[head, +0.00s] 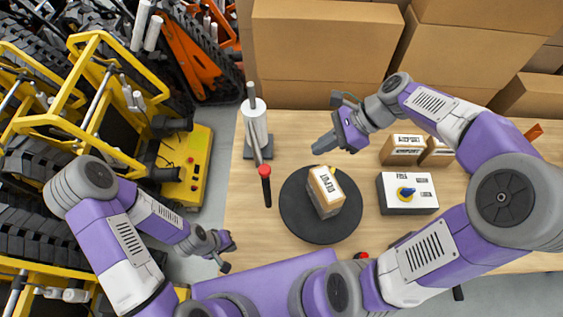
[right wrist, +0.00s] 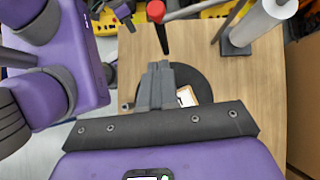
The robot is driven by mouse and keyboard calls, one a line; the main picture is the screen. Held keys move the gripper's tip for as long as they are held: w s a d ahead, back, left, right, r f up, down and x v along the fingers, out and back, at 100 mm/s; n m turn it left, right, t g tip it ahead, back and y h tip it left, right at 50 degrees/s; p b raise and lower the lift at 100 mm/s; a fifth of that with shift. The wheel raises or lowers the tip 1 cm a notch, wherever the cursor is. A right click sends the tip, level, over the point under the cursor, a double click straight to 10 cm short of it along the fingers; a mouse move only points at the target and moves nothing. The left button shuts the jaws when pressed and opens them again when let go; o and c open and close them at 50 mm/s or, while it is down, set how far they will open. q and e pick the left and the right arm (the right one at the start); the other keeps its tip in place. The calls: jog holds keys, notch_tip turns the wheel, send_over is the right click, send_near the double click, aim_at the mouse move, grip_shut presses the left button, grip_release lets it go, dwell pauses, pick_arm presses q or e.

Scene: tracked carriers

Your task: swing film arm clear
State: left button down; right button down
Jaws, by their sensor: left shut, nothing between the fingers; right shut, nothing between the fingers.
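The film arm (head: 257,155) is a grey bar on a stand that holds a white film roll (head: 254,122). It ends in a red joint (head: 264,171) with a black handle, left of the round black turntable (head: 293,222). A labelled carton (head: 324,190) stands on the turntable. The handle (right wrist: 161,38) and roll (right wrist: 263,20) also show in the right wrist view. My right gripper (head: 324,144) is shut and empty above the turntable's far side, right of the film arm and apart from it. My left gripper (head: 229,254) is shut and empty by the table's left edge.
A white control box with a blue knob (head: 405,192) sits right of the turntable. Labelled cartons (head: 401,150) stand behind it. Large brown boxes (head: 320,45) line the table's back. Yellow tracked carriers (head: 185,170) stand left of the table. The table's far middle is clear.

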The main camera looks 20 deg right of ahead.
jog(key=a+r+x, duration=0.1)
jog(key=a+x, duration=0.1)
jog(key=x, duration=1)
jog(key=shift+r+b, duration=0.45)
